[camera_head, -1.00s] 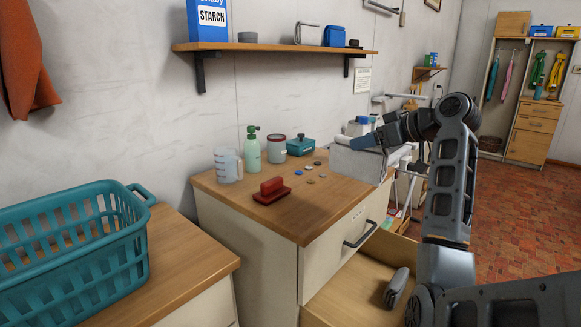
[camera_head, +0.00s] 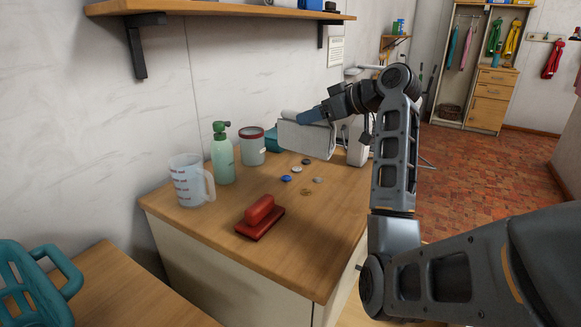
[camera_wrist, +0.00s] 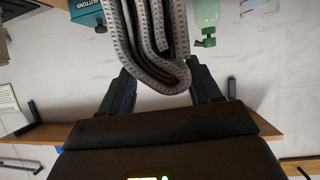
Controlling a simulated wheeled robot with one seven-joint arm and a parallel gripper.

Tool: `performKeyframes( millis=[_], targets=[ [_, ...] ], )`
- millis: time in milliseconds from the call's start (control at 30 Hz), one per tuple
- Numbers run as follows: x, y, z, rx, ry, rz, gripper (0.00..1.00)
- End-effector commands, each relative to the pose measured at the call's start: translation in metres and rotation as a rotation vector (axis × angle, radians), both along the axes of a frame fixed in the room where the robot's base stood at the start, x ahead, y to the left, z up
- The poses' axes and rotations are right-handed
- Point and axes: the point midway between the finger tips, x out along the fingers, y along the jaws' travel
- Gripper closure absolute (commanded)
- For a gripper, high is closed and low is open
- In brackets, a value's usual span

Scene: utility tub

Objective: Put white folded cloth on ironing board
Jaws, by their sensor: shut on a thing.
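The white folded cloth (camera_head: 303,139) hangs from my gripper (camera_head: 312,116) above the far right part of the wooden counter. In the wrist view the cloth (camera_wrist: 150,45) shows as several grey-white folded layers between the two fingers of my gripper (camera_wrist: 160,82). The gripper is shut on it. I cannot clearly make out the ironing board; my arm and the cloth cover much of the area behind the counter.
The counter (camera_head: 285,260) holds a red brush (camera_head: 260,215), a measuring jug (camera_head: 188,182), a green spray bottle (camera_head: 221,155), a lidded jar (camera_head: 252,148) and several buttons. A teal basket (camera_head: 28,290) stands at lower left. A shelf (camera_head: 230,12) overhangs the counter. Floor is open at right.

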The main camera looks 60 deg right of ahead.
Motion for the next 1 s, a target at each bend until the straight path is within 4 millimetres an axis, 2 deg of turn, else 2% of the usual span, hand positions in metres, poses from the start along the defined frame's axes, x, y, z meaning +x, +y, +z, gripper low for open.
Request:
performKeyframes(
  millis=[200, 433, 667, 900, 1000],
  targets=[
    [-0.005, 0.047, -0.028, 0.001, 0.002, 0.002, 0.97],
    [-0.01, 0.083, -0.05, 0.001, 0.001, 0.0, 0.97],
    [-0.011, 0.093, -0.059, 0.001, 0.0, 0.0, 0.97],
    [-0.011, 0.093, -0.091, 0.002, 0.002, -0.001, 0.97],
    [-0.011, 0.093, -0.096, 0.002, 0.0, -0.001, 0.97]
  ],
)
